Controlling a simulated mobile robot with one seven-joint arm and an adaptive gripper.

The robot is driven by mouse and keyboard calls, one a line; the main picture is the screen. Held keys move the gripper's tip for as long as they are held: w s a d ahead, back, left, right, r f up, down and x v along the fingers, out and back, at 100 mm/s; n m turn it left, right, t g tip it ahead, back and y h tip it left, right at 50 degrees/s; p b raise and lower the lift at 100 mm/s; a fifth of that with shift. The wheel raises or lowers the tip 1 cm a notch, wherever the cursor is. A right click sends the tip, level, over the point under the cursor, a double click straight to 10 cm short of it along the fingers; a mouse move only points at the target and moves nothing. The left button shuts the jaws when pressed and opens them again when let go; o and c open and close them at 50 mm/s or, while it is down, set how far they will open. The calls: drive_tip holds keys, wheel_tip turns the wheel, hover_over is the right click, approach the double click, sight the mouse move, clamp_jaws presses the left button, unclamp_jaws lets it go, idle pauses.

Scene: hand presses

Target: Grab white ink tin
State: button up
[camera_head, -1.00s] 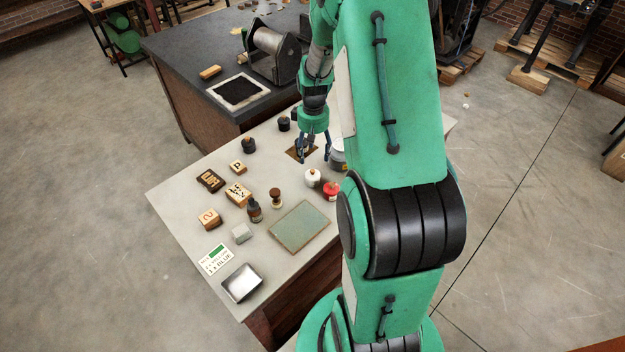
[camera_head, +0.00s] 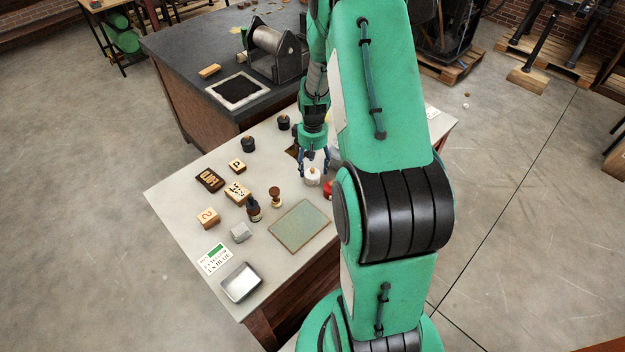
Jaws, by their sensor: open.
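The white ink tin (camera_head: 312,178) is a small round white tin with a knob on top, standing upright on the pale table (camera_head: 179,213). My gripper (camera_head: 313,172) points down at the tin with its fingers open. The fingertips show on either side of the tin's top. I cannot tell from this view whether they touch it or how far down they reach.
A green mat (camera_head: 299,226) lies in front of the tins. A stamp with a dark wooden handle (camera_head: 275,197), a small bottle (camera_head: 254,210) and several wooden blocks stand left. A metal tray (camera_head: 241,283) sits at the near corner. Dark round tins (camera_head: 249,145) stand farther back.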

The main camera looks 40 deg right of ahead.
sight(313, 172)
drive_tip(key=shift+f, duration=0.35)
drive_tip(key=shift+s+f+b, duration=0.1)
drive_tip(key=shift+f+b, duration=0.6)
drive_tip(key=shift+f, duration=1.9)
drive_tip(key=shift+c, duration=0.5)
drive_tip(key=c, duration=1.4)
drive_tip(key=shift+o, duration=0.2)
drive_tip(key=shift+r, duration=0.15)
wheel_tip(313, 172, up, 10)
drive_tip(key=shift+f+p, duration=0.1)
drive_tip(key=shift+p, duration=0.85)
